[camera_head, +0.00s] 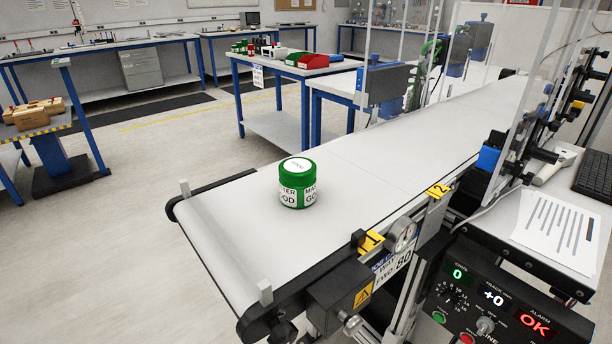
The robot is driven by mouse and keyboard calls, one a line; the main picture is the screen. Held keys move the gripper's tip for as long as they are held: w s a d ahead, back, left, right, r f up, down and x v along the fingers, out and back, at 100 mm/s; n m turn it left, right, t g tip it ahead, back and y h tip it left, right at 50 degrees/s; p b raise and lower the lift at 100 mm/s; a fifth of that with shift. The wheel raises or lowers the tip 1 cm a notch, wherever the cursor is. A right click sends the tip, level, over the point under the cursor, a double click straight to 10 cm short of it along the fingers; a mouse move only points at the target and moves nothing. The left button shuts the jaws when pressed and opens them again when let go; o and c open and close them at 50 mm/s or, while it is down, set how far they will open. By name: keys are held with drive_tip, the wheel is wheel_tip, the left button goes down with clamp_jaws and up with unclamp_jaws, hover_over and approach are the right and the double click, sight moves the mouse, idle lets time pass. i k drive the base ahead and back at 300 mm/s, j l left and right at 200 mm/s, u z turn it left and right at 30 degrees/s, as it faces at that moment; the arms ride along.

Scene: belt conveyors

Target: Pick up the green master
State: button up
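The green master (298,184) is a short green jar with a white lid label and white side labels that read "MASTER GOOD". It stands upright on the white conveyor belt (380,150), near the belt's front end. Nothing touches it. My gripper is not in view.
A control panel (500,310) and a sheet of paper (556,230) are at the lower right. Sensor brackets and a clear guard line the belt's right side. Small posts (265,292) stand at its front end. A blue-legged table (290,70) is behind. Open floor lies left.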

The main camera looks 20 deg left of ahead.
sight(297, 178)
drive_tip(key=i+l+u, duration=0.1)
drive_tip(key=l+u, duration=0.25)
drive_tip(key=l, duration=0.35)
drive_tip(key=l+u, duration=0.3)
drive_tip(key=l, duration=0.4)
